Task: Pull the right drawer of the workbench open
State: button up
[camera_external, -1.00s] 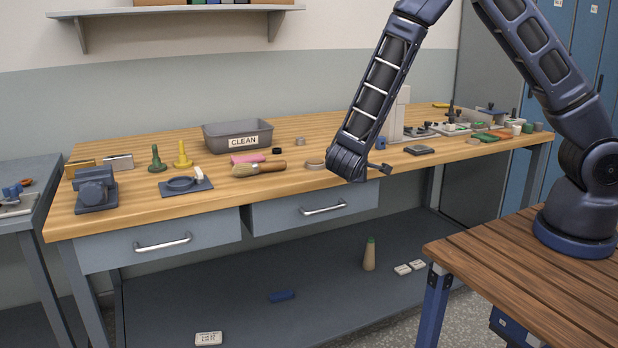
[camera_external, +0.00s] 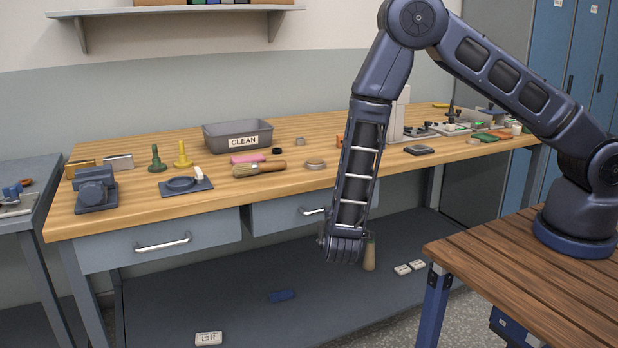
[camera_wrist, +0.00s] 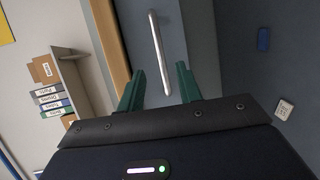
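The right drawer (camera_external: 280,216) of the workbench has a grey front and looks closed in the external view. The arm covers its right part, with the left end of its silver bar handle (camera_external: 311,211) showing. My gripper hangs low in front of this drawer, its fingers hidden behind the wrist there. In the wrist view, my gripper (camera_wrist: 159,84) is open with two green fingers apart. A silver handle (camera_wrist: 155,42) on a grey drawer front lies beyond the fingertips, roughly in line with the gap. Nothing is between the fingers, and no contact shows.
The left drawer (camera_external: 140,243) is closed, with its own handle (camera_external: 163,243). The wooden benchtop (camera_external: 120,220) carries a grey CLEAN bin (camera_external: 225,130), a brush (camera_external: 262,169) and other small items.

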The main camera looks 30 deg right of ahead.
jog(key=x, duration=0.7)
jog(key=shift+w, duration=0.15)
grip_shut()
